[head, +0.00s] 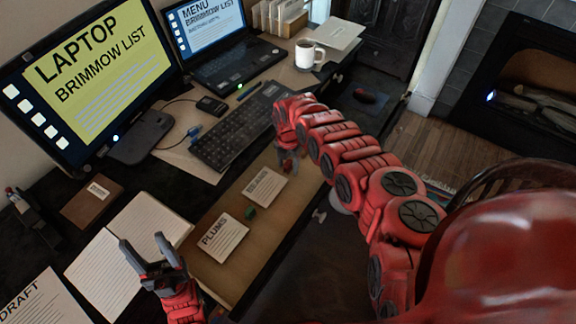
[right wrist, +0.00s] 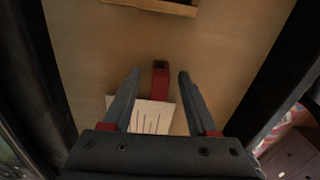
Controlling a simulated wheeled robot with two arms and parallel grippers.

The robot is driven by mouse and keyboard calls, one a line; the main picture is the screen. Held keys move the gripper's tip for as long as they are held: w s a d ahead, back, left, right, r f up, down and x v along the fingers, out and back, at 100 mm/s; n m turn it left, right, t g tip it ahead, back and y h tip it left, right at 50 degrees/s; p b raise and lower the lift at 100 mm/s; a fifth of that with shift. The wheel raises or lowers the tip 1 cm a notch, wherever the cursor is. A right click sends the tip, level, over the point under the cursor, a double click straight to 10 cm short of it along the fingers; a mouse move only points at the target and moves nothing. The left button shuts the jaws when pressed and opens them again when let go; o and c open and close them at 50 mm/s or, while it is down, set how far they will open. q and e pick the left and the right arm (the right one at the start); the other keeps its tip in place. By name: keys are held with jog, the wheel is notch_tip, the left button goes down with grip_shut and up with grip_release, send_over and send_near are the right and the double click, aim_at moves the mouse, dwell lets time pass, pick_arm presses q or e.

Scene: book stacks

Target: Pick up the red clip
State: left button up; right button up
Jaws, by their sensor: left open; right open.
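The red clip (right wrist: 160,80) shows in the right wrist view as a small upright red block with a dark spot near its top. It stands at the far edge of a white card with dark lines (right wrist: 152,118). My right gripper (right wrist: 160,73) is open, with its two grey fingers on either side of the clip and visible gaps between. In the head view, my right gripper (head: 288,160) is over the far part of the open drawer (head: 208,268); I cannot separate the clip from it there. My left gripper (head: 147,248) is open and empty over the notebook (head: 140,222).
The drawer holds a PLUMS card (head: 222,238), another card (head: 265,187) and a small green object (head: 250,212). Dark drawer walls flank my right gripper. A keyboard (head: 235,125), monitor (head: 90,80), laptop (head: 215,45) and white mug (head: 306,53) stand on the desk.

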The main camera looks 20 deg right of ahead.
jog(key=shift+f, duration=0.1)
grip_shut()
dwell(0.5)
